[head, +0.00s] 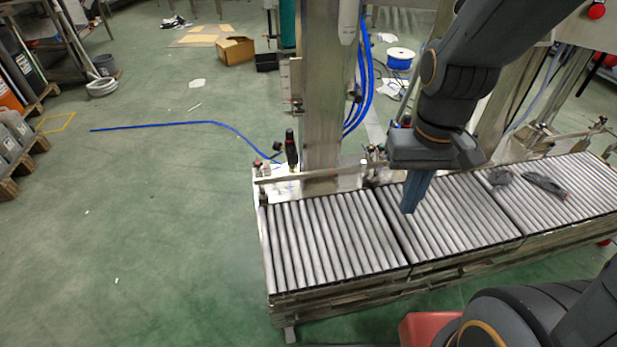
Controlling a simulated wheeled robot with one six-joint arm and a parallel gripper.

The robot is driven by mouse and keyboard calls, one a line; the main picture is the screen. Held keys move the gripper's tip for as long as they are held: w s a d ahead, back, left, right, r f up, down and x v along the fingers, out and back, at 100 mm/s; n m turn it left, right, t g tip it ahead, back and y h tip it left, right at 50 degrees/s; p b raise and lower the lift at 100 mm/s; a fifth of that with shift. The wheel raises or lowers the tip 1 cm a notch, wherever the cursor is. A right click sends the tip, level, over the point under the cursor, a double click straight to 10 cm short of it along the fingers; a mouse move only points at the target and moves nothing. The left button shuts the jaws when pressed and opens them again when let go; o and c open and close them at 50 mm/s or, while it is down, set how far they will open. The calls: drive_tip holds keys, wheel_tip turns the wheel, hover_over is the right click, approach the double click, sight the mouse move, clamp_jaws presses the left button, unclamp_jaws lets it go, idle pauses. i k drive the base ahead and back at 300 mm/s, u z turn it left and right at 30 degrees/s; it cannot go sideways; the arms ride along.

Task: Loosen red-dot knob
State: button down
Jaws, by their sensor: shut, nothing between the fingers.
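My gripper (409,211) hangs over the middle section of the roller conveyor (335,235), its blue-grey fingers pointing down and together. Nothing shows between the fingers. A small knob with a red top (257,164) sits at the conveyor's left back corner, well left of my gripper and apart from it. A taller black knob or handle (291,147) stands upright just right of it. I cannot tell which of these is the red-dot knob.
A steel column (322,110) rises behind the conveyor, with blue hoses (362,85) beside it. A rail (325,176) runs along the conveyor's back edge. Dark items (543,184) lie on the right rollers. The left rollers are clear. Open green floor (150,220) lies left.

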sight(256, 165)
drive_tip(key=k, duration=1)
drive_tip(key=u, duration=2.2)
drive_tip(key=i, duration=1.35)
drive_tip(key=z, duration=2.3)
drive_tip(key=i, duration=0.5)
drive_tip(key=u, duration=0.1)
